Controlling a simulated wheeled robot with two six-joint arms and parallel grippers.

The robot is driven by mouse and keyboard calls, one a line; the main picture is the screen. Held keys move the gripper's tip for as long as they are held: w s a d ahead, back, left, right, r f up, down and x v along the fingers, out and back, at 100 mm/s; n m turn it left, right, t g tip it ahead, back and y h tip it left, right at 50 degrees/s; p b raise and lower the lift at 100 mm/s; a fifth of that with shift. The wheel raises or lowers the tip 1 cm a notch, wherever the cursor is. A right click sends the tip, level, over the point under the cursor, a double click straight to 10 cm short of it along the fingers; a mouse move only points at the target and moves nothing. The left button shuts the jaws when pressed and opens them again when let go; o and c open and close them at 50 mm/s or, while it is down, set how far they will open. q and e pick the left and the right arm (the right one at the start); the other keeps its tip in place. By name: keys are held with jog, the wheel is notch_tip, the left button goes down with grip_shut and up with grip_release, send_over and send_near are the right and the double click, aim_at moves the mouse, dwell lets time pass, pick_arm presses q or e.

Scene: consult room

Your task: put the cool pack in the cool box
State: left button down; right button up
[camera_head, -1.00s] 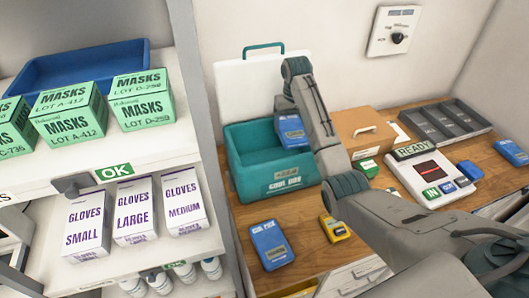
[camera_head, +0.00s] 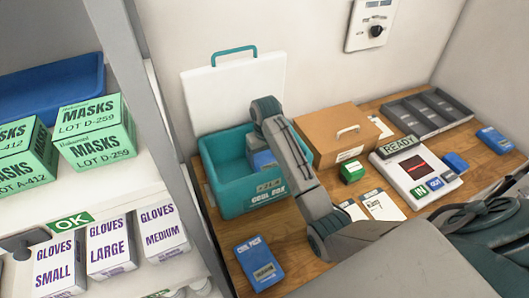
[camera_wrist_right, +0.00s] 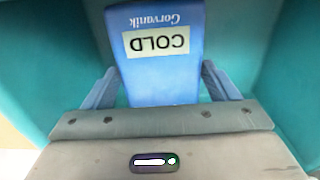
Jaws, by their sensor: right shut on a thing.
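The teal cool box (camera_head: 240,197) stands open on the wooden desk, its white lid (camera_head: 235,90) upright behind it. In the head view this held pack (camera_head: 262,160) sits within the box walls, partly hidden by the front wall and my arm. I cannot tell whether it touches the floor of the box. Another blue pack (camera_head: 258,262), labelled COOL PACK, lies on the desk in front. My left gripper is out of view.
A brown box (camera_head: 325,135) stands right of the cool box, with a green block (camera_head: 351,171) and cards (camera_head: 382,204) before it. A READY device (camera_head: 415,172), a grey tray (camera_head: 425,112) and blue packs (camera_head: 494,139) are further right. Shelves with masks and gloves (camera_head: 162,232) stand left.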

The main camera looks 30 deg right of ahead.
aim_at(265, 156)
jog(key=shift+w+d+f, duration=0.2)
jog(key=shift+w+f, duration=0.35)
jog(key=shift+f, duration=0.25)
jog(key=shift+w+d+f, duration=0.1)
jog(key=shift+w+f, duration=0.1)
jog(key=shift+w, duration=0.05)
jog(key=shift+s+r, duration=0.1)
jog(key=shift+s, duration=0.4)
jog(key=shift+w+f, duration=0.15)
jog(key=shift+f, duration=0.3)
jog(key=o, duration=1.3)
jog(key=shift+w+f, duration=0.1)
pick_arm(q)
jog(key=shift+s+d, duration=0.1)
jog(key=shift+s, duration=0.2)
pick_arm(e)
jog(key=shift+s+r, duration=0.2)
jog(key=shift+r, duration=0.05)
